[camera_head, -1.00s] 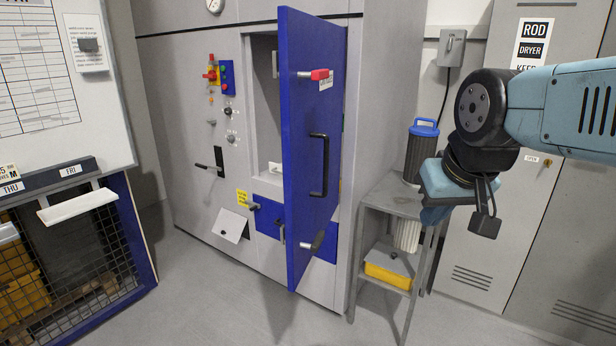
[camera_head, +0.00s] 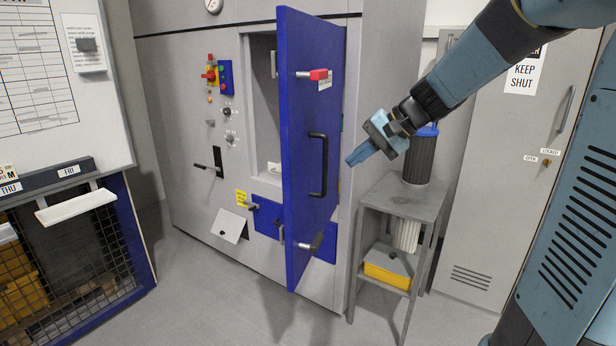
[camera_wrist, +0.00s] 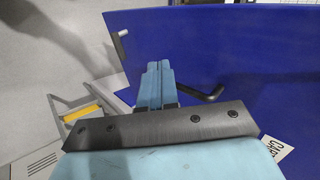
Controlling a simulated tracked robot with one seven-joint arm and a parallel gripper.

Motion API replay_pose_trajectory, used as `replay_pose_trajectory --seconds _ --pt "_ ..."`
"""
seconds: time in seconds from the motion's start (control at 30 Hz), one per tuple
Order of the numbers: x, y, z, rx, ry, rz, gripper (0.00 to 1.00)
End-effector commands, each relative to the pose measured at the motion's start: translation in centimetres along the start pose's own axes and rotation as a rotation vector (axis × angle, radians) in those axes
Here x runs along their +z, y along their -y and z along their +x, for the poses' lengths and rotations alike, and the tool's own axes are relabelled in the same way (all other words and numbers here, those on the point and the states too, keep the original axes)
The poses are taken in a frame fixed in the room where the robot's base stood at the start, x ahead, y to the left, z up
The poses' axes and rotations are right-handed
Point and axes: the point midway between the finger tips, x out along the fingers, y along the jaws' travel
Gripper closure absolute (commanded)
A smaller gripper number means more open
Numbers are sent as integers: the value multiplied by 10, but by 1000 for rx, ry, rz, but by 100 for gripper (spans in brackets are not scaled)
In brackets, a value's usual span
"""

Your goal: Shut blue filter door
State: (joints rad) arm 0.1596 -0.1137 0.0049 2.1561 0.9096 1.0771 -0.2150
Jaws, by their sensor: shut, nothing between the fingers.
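The blue filter door (camera_head: 304,215) stands wide open on the front of the grey cabinet (camera_head: 180,110). It has a black bar handle (camera_head: 319,165), a red-tipped latch lever (camera_head: 316,74) near the top and a grey lever (camera_head: 316,242) near the bottom. My gripper (camera_head: 352,161) is shut and empty, to the right of the door near the handle's height; I see no contact. In the wrist view, the shut fingers (camera_wrist: 157,80) point toward the blue door face (camera_wrist: 220,50), with the black handle (camera_wrist: 205,93) just right of them.
A grey stand (camera_head: 408,200) right of the door carries a dark canister with a blue lid (camera_head: 421,155) and holds a yellow box (camera_head: 387,275) below. A grey locker (camera_head: 495,200) stands behind it. A mesh cage (camera_head: 65,260) is at left. Floor before the door is clear.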

Motion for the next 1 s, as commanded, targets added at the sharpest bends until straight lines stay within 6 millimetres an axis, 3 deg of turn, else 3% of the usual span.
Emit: replay_pose_trajectory --seconds 0.27,0.77,1.0 --pt "-8 3 17 -26 5 16 100" --pt "-7 5 102 -23 6 15 100" --pt "-8 26 124 -25 3 13 100"
